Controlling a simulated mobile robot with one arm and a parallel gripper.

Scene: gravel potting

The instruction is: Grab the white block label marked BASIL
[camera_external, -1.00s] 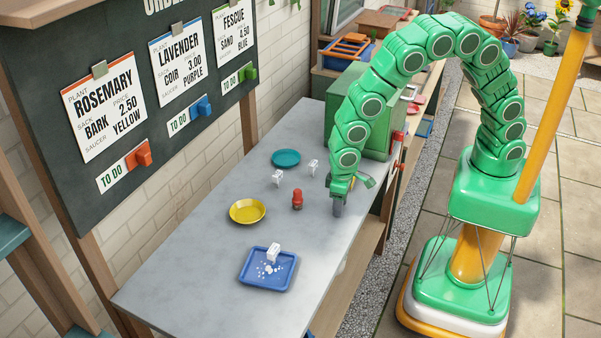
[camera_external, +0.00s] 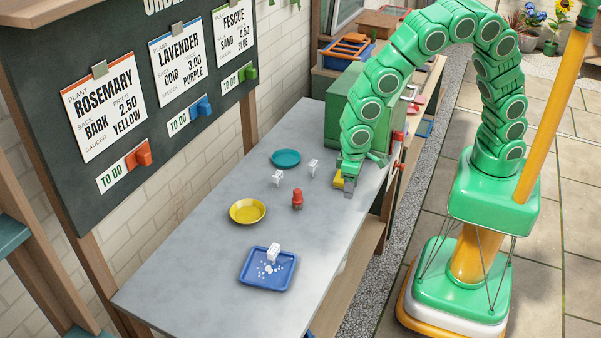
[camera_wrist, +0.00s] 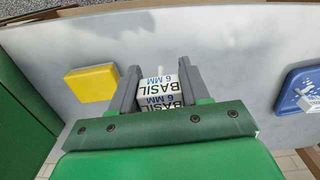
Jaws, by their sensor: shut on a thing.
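The white block label marked BASIL (camera_wrist: 161,92) sits between the two fingers of my gripper (camera_wrist: 157,86) in the wrist view. Its printed faces read BASIL and 6 MM. My gripper is shut on it, with a grey finger on each side. In the external view my gripper (camera_external: 347,187) is low over the right side of the table, by the green box, and the block cannot be made out there. A yellow block (camera_wrist: 92,83) lies just left of the fingers in the wrist view; part of it also shows beside my gripper in the external view (camera_external: 338,181).
A blue tray (camera_external: 245,280) holds a white block and white bits. A yellow saucer (camera_external: 247,211), a teal saucer (camera_external: 286,158), a red bottle (camera_external: 297,199) and two small white blocks (camera_external: 278,179) (camera_external: 314,167) stand on the grey table. Its front left is clear.

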